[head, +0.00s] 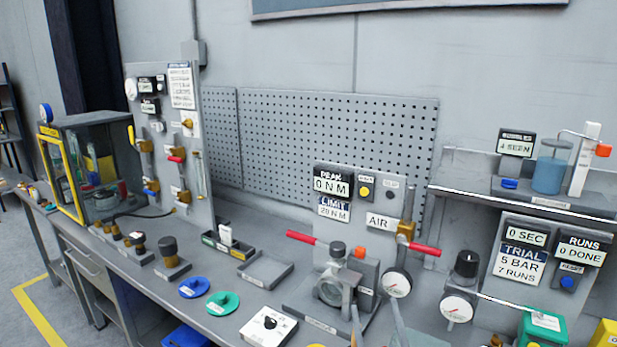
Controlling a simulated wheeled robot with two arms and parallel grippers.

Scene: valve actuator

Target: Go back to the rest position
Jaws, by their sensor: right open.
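My right gripper (375,318) shows only at the bottom edge, right of the middle. Its two fingertips point up and stand apart, with nothing seen between them. They appear in front of the valve actuator (333,289), which stands on the bench with a gauge (397,283) at its right side. I cannot tell whether the fingers touch it. The rest of my right arm is hardly in view. My left gripper is not in view.
A red-handled valve (425,249) stands behind the actuator. A black knob with gauge (466,264), a green box (541,328) and a white switch box (268,327) are nearby. Blue (194,287) and green (222,303) discs lie left. An empty tray (265,275) sits behind them.

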